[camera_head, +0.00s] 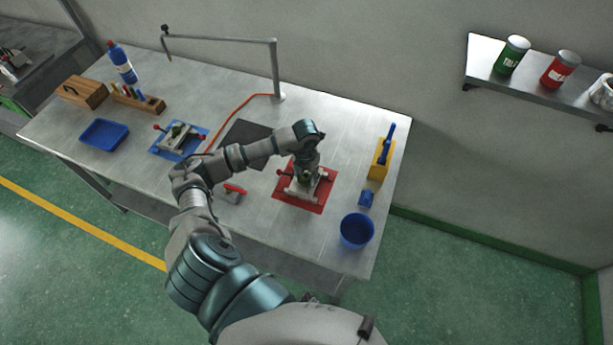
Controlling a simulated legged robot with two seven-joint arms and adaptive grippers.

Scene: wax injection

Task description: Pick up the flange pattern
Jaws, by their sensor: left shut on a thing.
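A metal die (297,192) with red-knobbed handles lies on a red mat (318,205) at the right part of the steel table. A small green piece, which looks like the flange pattern (305,179), shows at the middle of this die. My left gripper (305,175) points down over the die and is shut on the green piece. The fingertips are small and partly hidden, and I cannot tell whether the piece is clear of the die. A similar metal die (182,137) with a green part sits on a blue mat (164,152) further left. My right gripper is not in view.
A blue cup (356,231), a small blue block (366,198) and a yellow holder (380,160) stand right of the red mat. A red-handled tool (234,191) lies left of it. A blue tray (104,134) and a lamp post (277,75) stand farther off.

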